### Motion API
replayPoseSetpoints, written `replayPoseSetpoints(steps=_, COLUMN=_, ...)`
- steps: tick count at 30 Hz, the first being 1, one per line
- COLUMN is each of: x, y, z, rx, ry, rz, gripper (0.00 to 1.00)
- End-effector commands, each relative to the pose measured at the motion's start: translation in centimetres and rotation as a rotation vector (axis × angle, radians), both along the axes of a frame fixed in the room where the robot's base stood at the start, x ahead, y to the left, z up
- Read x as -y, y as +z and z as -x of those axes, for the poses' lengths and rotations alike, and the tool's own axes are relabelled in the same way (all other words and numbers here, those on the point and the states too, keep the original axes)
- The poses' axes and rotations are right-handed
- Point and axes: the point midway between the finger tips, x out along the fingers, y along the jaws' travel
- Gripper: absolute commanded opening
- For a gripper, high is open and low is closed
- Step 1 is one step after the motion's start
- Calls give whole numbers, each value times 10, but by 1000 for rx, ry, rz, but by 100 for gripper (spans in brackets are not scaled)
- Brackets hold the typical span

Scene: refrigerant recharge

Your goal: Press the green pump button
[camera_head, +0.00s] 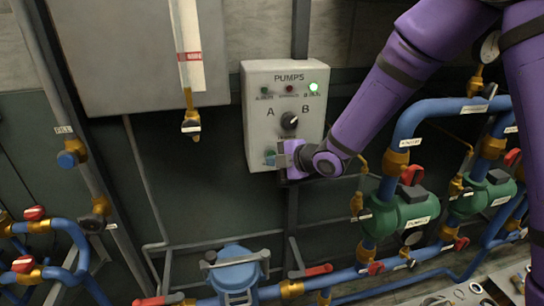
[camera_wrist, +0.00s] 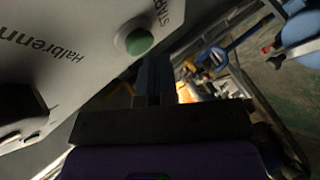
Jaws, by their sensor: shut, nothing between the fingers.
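The grey pump box (camera_head: 262,110) marked PUMPS hangs on the wall in the head view. The green button (camera_wrist: 138,41) shows in the wrist view beside the letters "STAR". In the head view a greenish button (camera_head: 269,157) shows at the box's lower left, partly hidden by my gripper (camera_head: 279,159). My gripper is at the box's lower edge, shut and empty. In the wrist view its dark fingers (camera_wrist: 153,75) are together just below the green button. I cannot tell whether they touch it.
A black A/B selector knob (camera_head: 289,121) sits above my gripper. A lit green lamp (camera_head: 313,88) is at the box's upper right. Blue pipes with green pumps (camera_head: 400,213) stand to the right, and a blue unit (camera_head: 235,272) is below.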

Motion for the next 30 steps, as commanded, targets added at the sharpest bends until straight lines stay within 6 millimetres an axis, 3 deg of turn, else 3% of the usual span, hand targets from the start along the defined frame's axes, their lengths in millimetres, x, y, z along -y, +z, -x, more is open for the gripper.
replayPoseSetpoints(steps=17, x=3, y=0, z=12, rx=0, ry=1, rz=1, gripper=0)
replayPoseSetpoints(steps=30, x=13, y=0, z=47, rx=0, ry=0, rz=0, gripper=0)
